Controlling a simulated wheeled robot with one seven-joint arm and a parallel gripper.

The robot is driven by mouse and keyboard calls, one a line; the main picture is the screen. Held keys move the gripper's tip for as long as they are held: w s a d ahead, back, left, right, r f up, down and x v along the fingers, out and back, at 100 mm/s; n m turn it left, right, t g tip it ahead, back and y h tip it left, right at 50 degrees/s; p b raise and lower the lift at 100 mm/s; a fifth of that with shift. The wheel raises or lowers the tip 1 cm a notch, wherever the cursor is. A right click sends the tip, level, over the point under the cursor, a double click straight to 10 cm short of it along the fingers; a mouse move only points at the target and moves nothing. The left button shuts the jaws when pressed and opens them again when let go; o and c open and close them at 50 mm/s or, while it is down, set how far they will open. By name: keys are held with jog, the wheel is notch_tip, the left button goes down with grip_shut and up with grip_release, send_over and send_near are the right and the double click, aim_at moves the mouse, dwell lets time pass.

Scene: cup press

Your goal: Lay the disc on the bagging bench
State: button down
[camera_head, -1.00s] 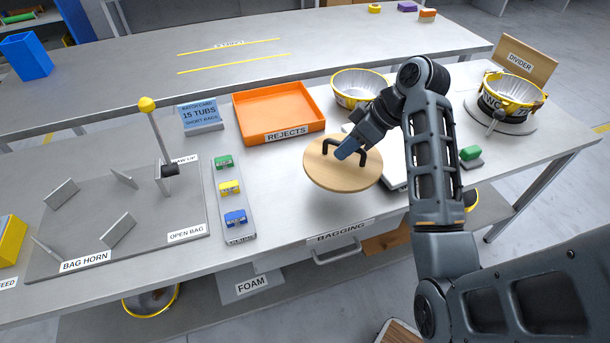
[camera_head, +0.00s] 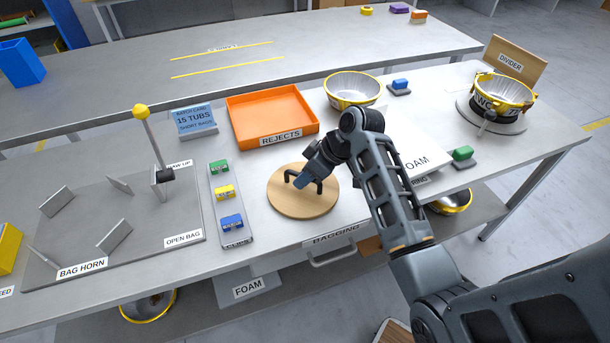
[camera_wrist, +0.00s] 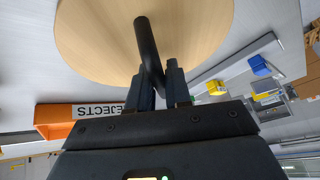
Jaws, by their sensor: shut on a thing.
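The disc (camera_head: 296,205) is round, light wood, with a dark bar handle on top. It lies flat at or just above the bagging bench (camera_head: 375,220), left of the white foam pad; I cannot tell for sure whether it touches. My gripper (camera_head: 304,181) is shut on the disc's dark handle. In the wrist view my gripper's fingers (camera_wrist: 160,88) pinch the handle, with the disc (camera_wrist: 100,35) filling the top of the picture.
An orange rejects tray (camera_head: 268,113) stands behind the disc. A rack with green, yellow and blue clips (camera_head: 226,192) is close on its left. A yellow-rimmed tub (camera_head: 354,90) stands behind. The bag horn board (camera_head: 120,215) lies farther left.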

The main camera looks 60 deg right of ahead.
jog(key=shift+f, duration=0.15)
jog(key=c, duration=1.1)
grip_release()
jog(key=shift+o, duration=0.2)
